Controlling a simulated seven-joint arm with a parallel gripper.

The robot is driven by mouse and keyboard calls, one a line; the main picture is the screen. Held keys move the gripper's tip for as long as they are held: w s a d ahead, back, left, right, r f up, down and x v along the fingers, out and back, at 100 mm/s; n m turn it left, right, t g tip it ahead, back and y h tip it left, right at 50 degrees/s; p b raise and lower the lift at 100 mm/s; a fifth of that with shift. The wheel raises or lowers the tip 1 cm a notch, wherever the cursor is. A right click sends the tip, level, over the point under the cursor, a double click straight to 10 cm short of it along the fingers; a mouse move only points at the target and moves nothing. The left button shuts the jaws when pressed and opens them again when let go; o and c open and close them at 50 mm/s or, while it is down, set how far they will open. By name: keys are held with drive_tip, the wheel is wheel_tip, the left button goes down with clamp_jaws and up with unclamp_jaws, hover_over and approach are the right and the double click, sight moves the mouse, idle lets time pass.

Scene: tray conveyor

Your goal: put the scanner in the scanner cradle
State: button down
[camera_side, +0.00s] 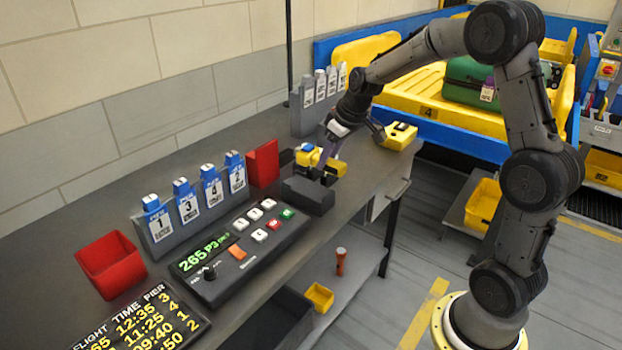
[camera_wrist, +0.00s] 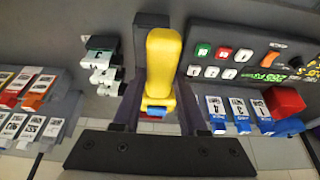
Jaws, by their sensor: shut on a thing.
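The scanner is yellow with a blue part and shows in the side view (camera_side: 312,158) and in the wrist view (camera_wrist: 163,52). My gripper (camera_side: 325,163) is shut on it, with one dark finger on each side in the wrist view (camera_wrist: 160,92). The dark grey block that looks like the scanner cradle (camera_side: 308,197) stands on the bench just below the scanner. In the wrist view part of this cradle (camera_wrist: 150,19) shows behind the scanner's far end. The scanner's lower part is partly hidden by the fingers, and I cannot tell whether it touches the cradle.
A button panel with a green display (camera_side: 240,241) lies close in front of the cradle. A rack of blue-topped tags (camera_side: 195,208), a red bin (camera_side: 111,264) and a red holder (camera_side: 263,163) stand nearby. A yellow box (camera_side: 400,137) sits near the bench edge.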

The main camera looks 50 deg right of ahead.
drive_tip(key=w+f, duration=0.2)
drive_tip(key=w+d+f, duration=0.1)
drive_tip(key=w+f, duration=0.1)
drive_tip(key=w+d+f, duration=0.1)
drive_tip(key=w+f, duration=0.1)
drive_tip(key=shift+w, duration=0.15)
drive_tip(key=shift+w+d+f, duration=0.1)
drive_tip(key=shift+w+f, duration=0.2)
drive_tip(key=shift+f, duration=1.65)
drive_tip(key=shift+f, duration=0.15)
drive_tip(key=shift+c, duration=2.2)
unclamp_jaws()
drive_tip(key=shift+s, duration=0.1)
